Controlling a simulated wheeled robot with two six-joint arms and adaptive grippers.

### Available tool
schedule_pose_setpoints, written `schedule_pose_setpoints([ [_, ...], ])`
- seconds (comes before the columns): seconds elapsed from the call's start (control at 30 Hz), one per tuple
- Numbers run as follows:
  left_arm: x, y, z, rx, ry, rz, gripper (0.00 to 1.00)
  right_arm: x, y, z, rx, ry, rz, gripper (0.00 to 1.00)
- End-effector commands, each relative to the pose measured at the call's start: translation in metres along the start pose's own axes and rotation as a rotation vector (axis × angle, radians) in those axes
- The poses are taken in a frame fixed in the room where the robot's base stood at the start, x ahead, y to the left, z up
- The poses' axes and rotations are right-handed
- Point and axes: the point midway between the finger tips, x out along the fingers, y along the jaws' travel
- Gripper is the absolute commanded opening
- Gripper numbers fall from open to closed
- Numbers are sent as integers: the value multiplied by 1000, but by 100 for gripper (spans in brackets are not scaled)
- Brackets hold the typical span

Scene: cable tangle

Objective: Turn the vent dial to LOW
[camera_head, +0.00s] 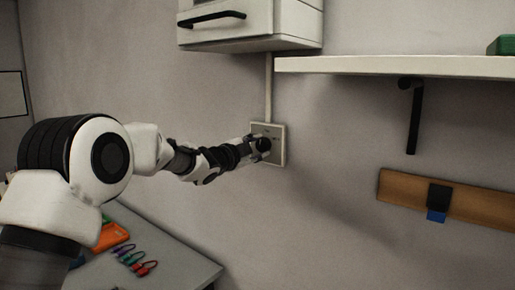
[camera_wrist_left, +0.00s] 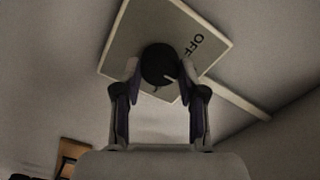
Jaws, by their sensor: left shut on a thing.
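In the head view the plate (camera_head: 281,150) is on the wall below a cabinet, and my left gripper (camera_head: 262,146) covers much of the dial. In the left wrist view my left gripper (camera_wrist_left: 158,80) has a finger on each side of the dial and is shut on it. My right gripper is out of view.
A pale conduit (camera_head: 268,85) runs from the plate up to the white cabinet (camera_head: 250,30). A shelf (camera_head: 390,66) with a black bracket (camera_head: 414,120) is to the right. Below, a grey table (camera_head: 165,262) holds several coloured cable items and an orange object (camera_head: 112,236).

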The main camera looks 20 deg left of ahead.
Motion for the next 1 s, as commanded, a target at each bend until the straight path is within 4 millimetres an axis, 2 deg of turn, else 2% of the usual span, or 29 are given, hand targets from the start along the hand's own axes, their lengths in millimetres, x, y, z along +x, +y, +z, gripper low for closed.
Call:
schedule_pose_setpoints([
  [0.03,0,-3,-1,0,2,-5,6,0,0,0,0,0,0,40],
  [0.07,0,-3,-1,0,2,-5,44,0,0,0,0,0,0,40],
  [0.1,0,-3,-1,-1,2,-5,58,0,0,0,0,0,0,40],
  [0.13,0,-3,-1,-1,2,-5,67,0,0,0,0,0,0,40],
  [0.43,-1,-2,0,-1,1,-3,67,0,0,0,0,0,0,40],
  [0.57,-12,-2,0,-2,0,-2,67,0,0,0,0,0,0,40],
  [0.9,-93,-2,0,-6,1,-3,67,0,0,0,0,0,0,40],
  [1.0,-110,-2,1,-5,0,-3,67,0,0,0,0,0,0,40],
])
